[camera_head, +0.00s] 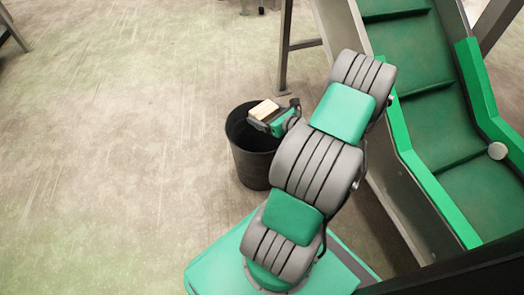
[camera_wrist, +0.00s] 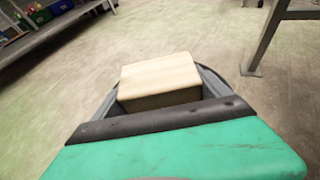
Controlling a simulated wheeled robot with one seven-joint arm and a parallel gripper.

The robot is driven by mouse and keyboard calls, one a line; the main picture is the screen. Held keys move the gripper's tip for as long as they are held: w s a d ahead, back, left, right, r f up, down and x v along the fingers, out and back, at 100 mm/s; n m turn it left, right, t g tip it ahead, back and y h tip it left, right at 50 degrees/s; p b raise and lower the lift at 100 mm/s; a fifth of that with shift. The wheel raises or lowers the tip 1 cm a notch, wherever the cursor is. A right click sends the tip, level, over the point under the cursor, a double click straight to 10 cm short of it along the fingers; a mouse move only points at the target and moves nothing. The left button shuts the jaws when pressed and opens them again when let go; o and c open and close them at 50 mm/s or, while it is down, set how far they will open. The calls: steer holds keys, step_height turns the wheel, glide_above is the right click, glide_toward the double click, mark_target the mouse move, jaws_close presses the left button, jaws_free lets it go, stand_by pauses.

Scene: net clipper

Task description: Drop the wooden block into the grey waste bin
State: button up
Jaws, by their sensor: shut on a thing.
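The wooden block (camera_head: 263,109) is pale and box-shaped. My gripper (camera_head: 272,112) is shut on it and appears over the opening of the waste bin in the head view. The block (camera_wrist: 159,81) also shows between the fingers of my gripper (camera_wrist: 160,85) in the wrist view. The waste bin (camera_head: 251,166) is dark grey and round, and stands upright on the floor. My gripper and arm hide the right part of its rim and its inside. How high the block is above the rim cannot be told. The bin is not clearly seen in the wrist view.
A green conveyor (camera_head: 430,110) with raised cleats stands right of the bin. A metal stand leg (camera_head: 284,60) is behind the bin. The floor (camera_head: 110,150) to the left is clear. A shelf (camera_wrist: 45,40) with coloured boxes is at the upper left in the wrist view.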

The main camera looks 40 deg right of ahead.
steer(key=o, duration=1.3)
steer(key=shift+o, duration=0.2)
steer(key=p+v, duration=0.3)
steer(key=v, duration=0.4)
steer(key=shift+d+r, duration=0.1)
steer(key=shift+r, duration=0.1)
steer(key=shift+s, duration=0.45)
